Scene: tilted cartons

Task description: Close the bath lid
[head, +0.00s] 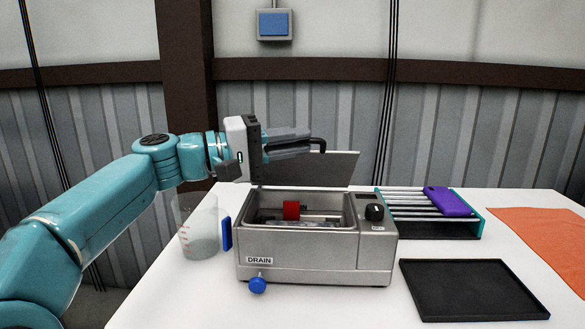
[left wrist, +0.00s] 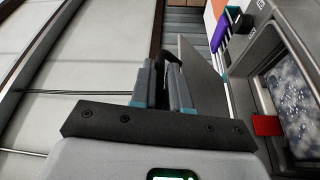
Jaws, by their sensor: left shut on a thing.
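The metal bath (head: 315,263) stands on the white table with its top open. Its grey lid (head: 338,168) is raised, standing up along the back edge; it also shows in the left wrist view (left wrist: 203,72). My left gripper (head: 308,146) reaches in from the left above the bath. Its fingers are shut on the dark lid handle (head: 320,143), which also shows between the fingertips in the left wrist view (left wrist: 168,58). The fingers cover part of the handle and lid. My right gripper is not in view.
A red piece (head: 291,210) is at the bath opening. A clear beaker (head: 198,235) stands left, beside a blue part (head: 227,233). A rack (head: 405,200) with a purple item (head: 447,201) and a black tray (head: 470,290) are right. An orange cloth (head: 540,240) lies farther right.

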